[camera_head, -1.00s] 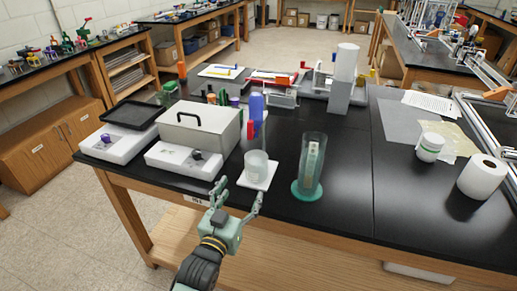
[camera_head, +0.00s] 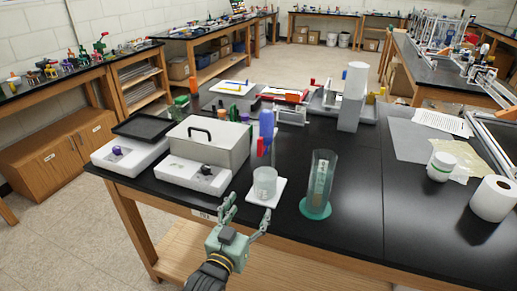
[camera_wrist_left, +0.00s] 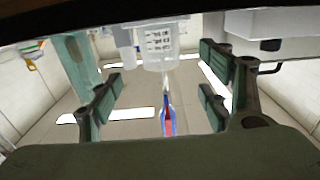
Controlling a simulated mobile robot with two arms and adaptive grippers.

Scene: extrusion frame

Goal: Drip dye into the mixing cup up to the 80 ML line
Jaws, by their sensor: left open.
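The clear mixing cup (camera_head: 265,183) stands upright on a white pad (camera_head: 277,193) near the table's front edge. It shows inverted in the left wrist view (camera_wrist_left: 160,45), with dark graduation marks too small to read. I see no coloured liquid in it. A blue bottle (camera_head: 266,123) shows behind the cup in the head view, with a red part (camera_head: 260,147) beside its lower end. A blue-and-red item with a white tip (camera_wrist_left: 168,122) lines up with the cup in the wrist view. My left gripper (camera_head: 246,212) is open and empty, just in front of the cup. My right gripper is not visible.
A tall clear cylinder on a teal base (camera_head: 317,190) stands close right of the cup. A grey box (camera_head: 215,143) and a white device (camera_head: 187,174) stand to the left. A white jar (camera_head: 440,166) and paper roll (camera_head: 493,198) are far right. The black tabletop between is clear.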

